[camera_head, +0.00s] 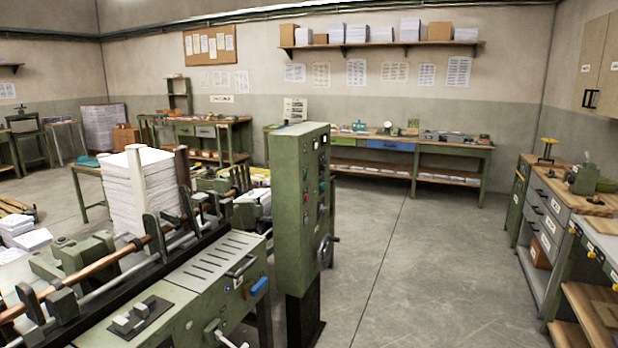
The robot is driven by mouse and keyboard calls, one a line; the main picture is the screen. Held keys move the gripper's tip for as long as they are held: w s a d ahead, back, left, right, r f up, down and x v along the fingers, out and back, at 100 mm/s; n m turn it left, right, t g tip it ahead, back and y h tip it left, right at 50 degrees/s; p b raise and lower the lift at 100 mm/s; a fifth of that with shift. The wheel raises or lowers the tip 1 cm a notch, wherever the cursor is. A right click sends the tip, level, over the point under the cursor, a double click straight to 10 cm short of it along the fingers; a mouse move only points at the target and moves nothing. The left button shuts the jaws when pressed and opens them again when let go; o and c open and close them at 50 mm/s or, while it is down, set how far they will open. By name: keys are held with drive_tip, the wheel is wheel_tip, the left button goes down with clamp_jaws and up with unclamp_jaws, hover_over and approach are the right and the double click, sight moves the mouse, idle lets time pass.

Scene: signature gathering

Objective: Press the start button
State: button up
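A tall green control cabinet (290,190) stands on a dark pedestal in the middle of the room. Its narrow panel face (313,185) is turned to the right and seen at a steep angle. Several small buttons and lamps show on it, some red and some green. A green button (322,160) is near the upper part, but I cannot tell which one is the start button. My gripper is not in view.
The green gathering machine (200,285) with a tall paper stack (140,190) fills the left front. A hand crank (327,247) sticks out right of the cabinet. Grey floor (430,270) is free to the right, up to the drawer benches (545,215). Workbenches (430,148) line the back wall.

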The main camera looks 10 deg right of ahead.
drive_tip(key=shift+a, duration=0.5)
drive_tip(key=c, duration=1)
clamp_jaws()
drive_tip(key=shift+d, duration=0.45)
drive_tip(key=shift+a, duration=0.3)
drive_tip(key=shift+d, duration=0.1)
